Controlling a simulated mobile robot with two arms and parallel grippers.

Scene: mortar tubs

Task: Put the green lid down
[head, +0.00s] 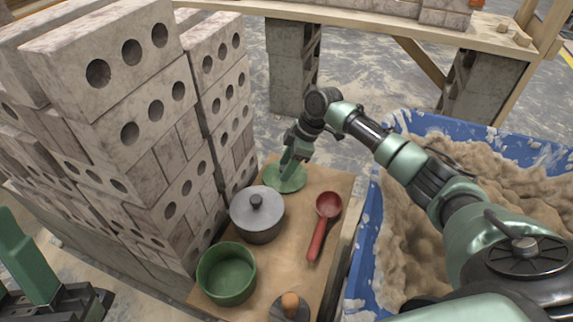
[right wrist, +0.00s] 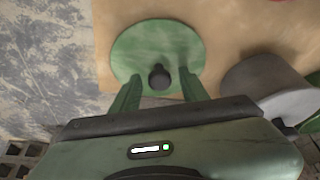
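The green lid (head: 292,184) is a flat disc at the far end of the brown board, seemingly lying on it. In the right wrist view the lid (right wrist: 160,45) shows its dark knob (right wrist: 159,77). My right gripper (head: 289,172) is over the lid, and in the right wrist view its two fingers (right wrist: 158,88) stand apart on either side of the knob with visible gaps. An open green pot (head: 227,275) stands at the board's near left. My left gripper (head: 28,262) shows only partly at the lower left edge; its opening cannot be made out.
A grey lidded pot (head: 258,222) stands between green pot and lid. A red ladle (head: 318,227) lies to its right. A wooden-knobbed item (head: 290,307) is at the near edge. Stacked blocks (head: 130,110) rise left; a blue sand-filled tub (head: 365,250) is right.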

